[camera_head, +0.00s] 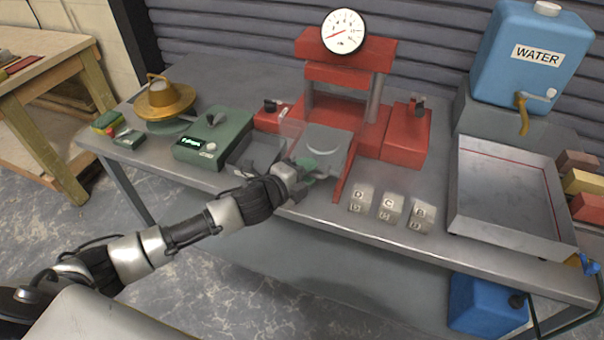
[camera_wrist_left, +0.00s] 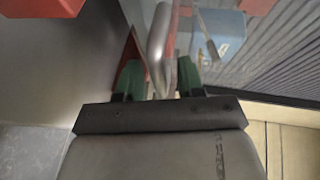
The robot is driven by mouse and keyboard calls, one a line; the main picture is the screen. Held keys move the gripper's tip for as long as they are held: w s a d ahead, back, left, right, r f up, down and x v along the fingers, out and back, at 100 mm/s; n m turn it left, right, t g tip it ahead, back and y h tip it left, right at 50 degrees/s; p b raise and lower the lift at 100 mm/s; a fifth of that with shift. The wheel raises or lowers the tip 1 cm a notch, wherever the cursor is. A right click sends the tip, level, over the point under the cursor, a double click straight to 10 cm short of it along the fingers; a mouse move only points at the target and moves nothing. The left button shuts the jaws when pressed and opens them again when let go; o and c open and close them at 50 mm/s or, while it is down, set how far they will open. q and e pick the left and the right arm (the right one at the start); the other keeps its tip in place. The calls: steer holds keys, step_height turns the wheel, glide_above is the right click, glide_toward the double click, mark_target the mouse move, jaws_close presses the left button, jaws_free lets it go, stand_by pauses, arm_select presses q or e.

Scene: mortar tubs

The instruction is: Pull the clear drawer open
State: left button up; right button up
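The clear drawer is hard to make out. A see-through pane (camera_head: 291,128) shows at the left front of the red press (camera_head: 345,75), beside a grey block (camera_head: 325,142), and may be part of it. My left gripper (camera_head: 308,170) is at the press's front, its green fingertips just below the grey block. In the left wrist view, the two green fingers (camera_wrist_left: 160,80) stand apart, with a silver bar (camera_wrist_left: 160,40) showing between them. I cannot tell whether they touch the bar or whether it is a handle. My right gripper is not in view.
Left are a grey tray (camera_head: 258,152), a green meter (camera_head: 213,138) and a brass-coloured device (camera_head: 163,100). Right are lettered cubes (camera_head: 390,207), a large metal tray (camera_head: 455,212) and a blue water tank (camera_head: 530,60). The bench's front edge runs below my gripper, with open floor before it.

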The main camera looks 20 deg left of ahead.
arm_select(q)
steer(key=b+v, duration=0.1)
steer(key=v, duration=0.9)
steer(key=shift+s+a+b, duration=0.2)
steer(key=shift+s+b, duration=0.15)
